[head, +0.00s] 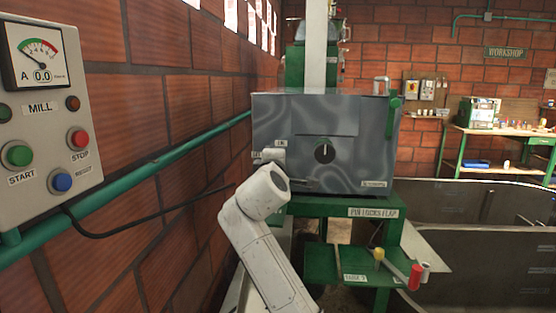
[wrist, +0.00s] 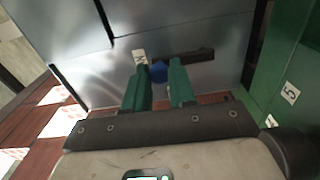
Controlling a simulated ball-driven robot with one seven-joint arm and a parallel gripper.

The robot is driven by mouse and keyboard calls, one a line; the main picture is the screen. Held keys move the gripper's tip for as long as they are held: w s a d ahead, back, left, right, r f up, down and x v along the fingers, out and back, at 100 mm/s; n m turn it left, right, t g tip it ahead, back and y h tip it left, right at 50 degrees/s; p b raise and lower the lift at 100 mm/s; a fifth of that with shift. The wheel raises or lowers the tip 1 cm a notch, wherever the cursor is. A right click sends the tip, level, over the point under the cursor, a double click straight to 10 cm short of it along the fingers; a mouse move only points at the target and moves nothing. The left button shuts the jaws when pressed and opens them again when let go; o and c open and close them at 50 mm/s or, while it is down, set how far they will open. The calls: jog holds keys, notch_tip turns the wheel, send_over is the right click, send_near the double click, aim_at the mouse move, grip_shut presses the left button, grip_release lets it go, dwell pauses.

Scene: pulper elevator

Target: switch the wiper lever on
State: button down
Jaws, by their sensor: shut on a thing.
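The wiper lever (wrist: 190,57) shows in the wrist view as a short dark bar on a grey metal face, with a blue knob (wrist: 158,72) at its left end. My gripper (wrist: 160,70) has its two green fingers around the blue knob and is shut on it. A small white label (wrist: 139,57) is on the metal just left of the knob; its text is hard to read. In the head view the grey box (head: 350,150) stands ahead, and my white arm covers its lower left part. The fingers and knob are hidden there.
A black dial (head: 325,151) is on the box front. A green stand (head: 330,208) with a red-handled lever (head: 415,277) is below. The brick wall and the MILL control panel (head: 42,110) are close on the left. A green post (wrist: 285,80) is right in the wrist view.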

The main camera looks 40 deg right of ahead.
jog(key=c, duration=0.9)
grip_release()
jog(key=shift+d, duration=0.1)
jog(key=shift+c, duration=0.2)
jog(key=v, duration=1.1)
jog(key=shift+b, duration=0.45)
